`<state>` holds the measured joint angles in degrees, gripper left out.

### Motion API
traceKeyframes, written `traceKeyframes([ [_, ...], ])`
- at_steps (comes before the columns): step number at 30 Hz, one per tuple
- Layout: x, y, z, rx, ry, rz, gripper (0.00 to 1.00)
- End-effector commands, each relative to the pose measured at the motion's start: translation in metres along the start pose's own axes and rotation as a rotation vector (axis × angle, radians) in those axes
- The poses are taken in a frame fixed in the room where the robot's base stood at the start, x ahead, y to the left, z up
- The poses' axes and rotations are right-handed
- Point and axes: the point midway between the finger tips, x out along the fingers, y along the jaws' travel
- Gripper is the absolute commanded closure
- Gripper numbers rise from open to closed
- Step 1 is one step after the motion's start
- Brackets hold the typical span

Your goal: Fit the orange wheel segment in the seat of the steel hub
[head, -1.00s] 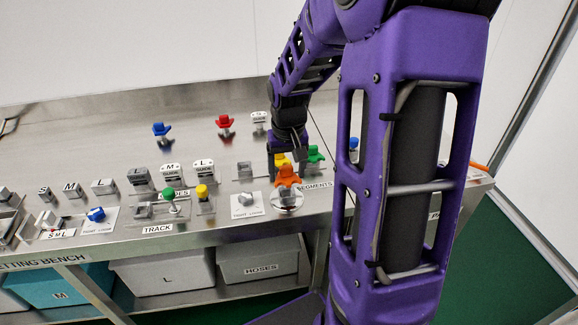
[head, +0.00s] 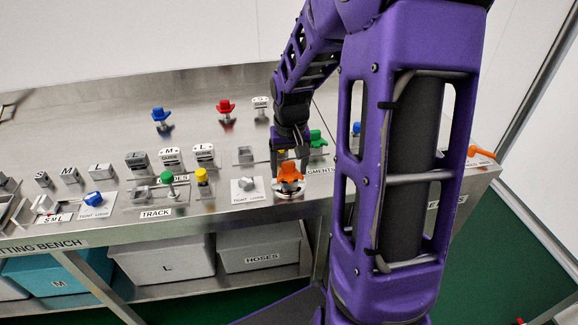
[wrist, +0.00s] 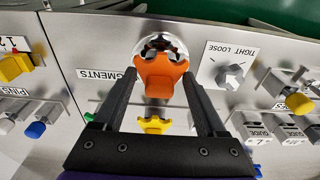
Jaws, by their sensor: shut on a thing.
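The orange wheel segment (head: 290,172) is over the round steel hub (head: 289,192) near the bench's front edge. My gripper (head: 289,150) comes down from above and behind. In the wrist view the segment (wrist: 160,76) sits between the two fingertips of my gripper (wrist: 160,82), which are shut on its sides. The hub (wrist: 180,45) shows as a bright ring just beyond the segment, with dark gaps around its middle. The segment's front end overlaps the hub. I cannot tell whether it rests in the seat, since its underside is hidden.
A yellow segment (wrist: 155,125) stands behind, under my gripper, with a green one (head: 316,138) to its right. A plate with a tight/loose knob (head: 247,185) is just left of the hub. Green and yellow knobbed parts (head: 168,180) stand farther left. Bins hang below the bench.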

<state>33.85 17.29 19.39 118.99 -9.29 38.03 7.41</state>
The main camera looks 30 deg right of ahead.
Motion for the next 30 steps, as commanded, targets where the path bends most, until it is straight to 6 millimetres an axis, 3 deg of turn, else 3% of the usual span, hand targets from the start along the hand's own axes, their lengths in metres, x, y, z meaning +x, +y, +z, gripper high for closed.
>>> traceKeyframes([
  [9, 0.001, 0.0, 0.0, 0.0, 0.0, 0.0, 0.83],
  [10, 0.001, 0.0, 0.0, 0.0, 0.0, 0.0, 0.23],
  [14, 0.001, 0.0, 0.0, 0.0, 0.0, 0.0, 0.0],
  [23, -0.003, 0.0, 0.0, 0.0, 0.001, 0.001, 0.0],
  [26, -0.014, 0.0, -0.001, 0.0, 0.003, 0.001, 0.0],
  [30, -0.043, 0.001, -0.001, 0.001, 0.005, 0.002, 0.0],
])
